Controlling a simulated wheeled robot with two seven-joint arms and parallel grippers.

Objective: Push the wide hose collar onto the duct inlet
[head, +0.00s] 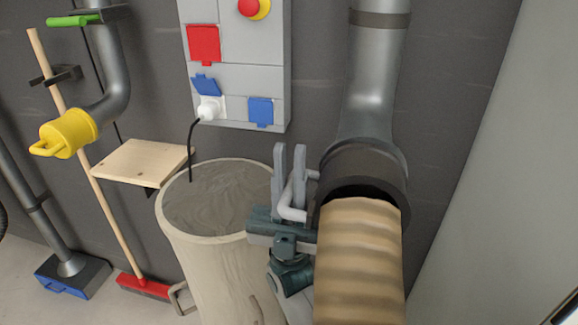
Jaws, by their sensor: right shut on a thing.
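The duct inlet (374,95) is the lower end of a grey metal pipe at the right, flaring downward. The wide hose collar (392,168) is a dark ring directly under it, with the ribbed tan hose (360,265) hanging below toward me. The collar's upper edge meets or overlaps the pipe's flare; I cannot tell how far it is on. A dark gap shows between collar and hose top. My right gripper (289,160) is at the collar's left side, its two grey fingers pointing up, shut on the collar's light grey handle (292,212). My left gripper is not in view.
A barrel-like bin (205,265) stands close behind and left of my right gripper. A switch box (235,55) with a plugged cord hangs above it. A wooden shelf (143,160), a yellow-capped pipe (68,132) and a broom (142,286) are left. A pale panel (500,160) bounds the right.

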